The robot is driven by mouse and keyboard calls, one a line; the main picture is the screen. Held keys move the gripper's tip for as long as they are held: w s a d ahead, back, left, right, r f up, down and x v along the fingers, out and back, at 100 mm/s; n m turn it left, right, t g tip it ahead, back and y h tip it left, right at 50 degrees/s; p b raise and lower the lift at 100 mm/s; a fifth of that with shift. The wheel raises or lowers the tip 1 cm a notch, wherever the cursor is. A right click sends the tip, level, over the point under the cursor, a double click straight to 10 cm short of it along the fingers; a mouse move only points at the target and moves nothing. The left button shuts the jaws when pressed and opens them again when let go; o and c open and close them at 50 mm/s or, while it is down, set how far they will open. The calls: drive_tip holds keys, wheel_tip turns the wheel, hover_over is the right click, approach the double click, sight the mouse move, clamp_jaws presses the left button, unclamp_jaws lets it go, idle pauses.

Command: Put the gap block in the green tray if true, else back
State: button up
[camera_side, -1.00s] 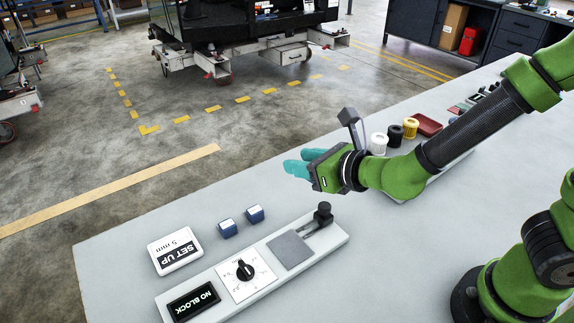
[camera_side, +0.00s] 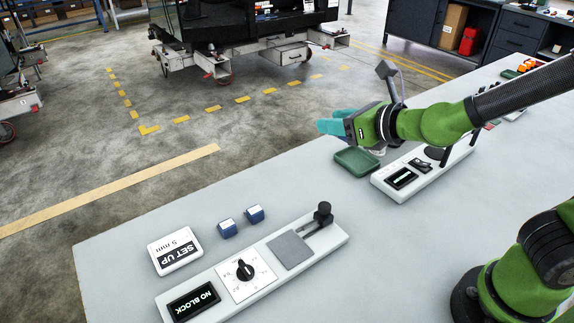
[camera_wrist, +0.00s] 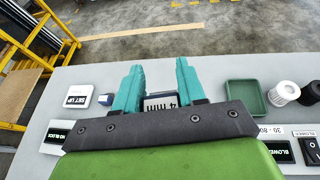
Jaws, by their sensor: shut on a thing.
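My gripper (camera_side: 332,127) is above the table near its far edge, shut on a block (camera_wrist: 160,103) with a white "4 mm" label. In the wrist view the block sits between the teal fingers, its lower part hidden by the gripper body. The green tray (camera_side: 357,163) lies on the table just below and to the right of my fingertips in the side view. In the wrist view the tray (camera_wrist: 246,100) is right of the fingers and looks empty. Two blue blocks (camera_side: 227,228) (camera_side: 255,213) with white tops stand on the table.
A sign (camera_side: 175,252) reads "SET UP 5 mm". The gauge panel (camera_side: 328,239) has a "NO BLOCK" display (camera_side: 194,301), a dial (camera_side: 244,270), a grey plate (camera_side: 290,249) and a black clamp. A switch panel (camera_side: 423,178) stands right of the tray. White (camera_wrist: 284,94) and black cylinders stand beyond it.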

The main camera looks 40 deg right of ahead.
drive_tip(key=d+r+m+h, duration=0.2)
drive_tip(key=d+r, duration=0.3)
drive_tip(key=d, duration=0.3)
drive_tip(key=s+d+f+m+g+h, duration=0.2)
drive_tip(key=d+f+m+h, duration=0.25)
drive_tip(key=d, duration=0.65)
drive_tip(key=s+d+f+m+g+h, duration=0.1)
drive_tip(key=s+d+f+m+h, duration=0.3)
drive_tip(key=d, duration=0.7)
drive_tip(key=s+d+f+m+g+h, duration=0.1)
drive_tip(key=s+d+f+m+g, duration=0.2)
drive_tip(key=s+d+f, duration=0.1)
drive_tip(key=s+d+f+m+g+h, duration=0.2)
drive_tip(key=s+d+f+m+g, duration=0.1)
drive_tip(key=s+d+f, duration=0.2)
drive_tip(key=s+d+f+m+g+h, duration=0.2)
drive_tip(key=s+d+f+m+g, duration=0.1)
drive_tip(key=s, duration=0.4)
drive_tip(key=shift+d+f+g, duration=0.6)
drive_tip(key=shift+d+f, duration=0.3)
drive_tip(key=shift+f, duration=0.05)
hover_over(494, 156)
drive_tip(key=a, duration=0.1)
drive_tip(key=shift+s+f, duration=0.2)
drive_tip(key=shift+f, duration=0.55)
drive_tip(key=f, duration=0.2)
drive_tip(key=shift+w+d+f, duration=0.15)
drive_tip(key=shift+d+f, duration=0.2)
drive_tip(key=shift+d, duration=0.05)
drive_tip(key=shift+f, duration=0.45)
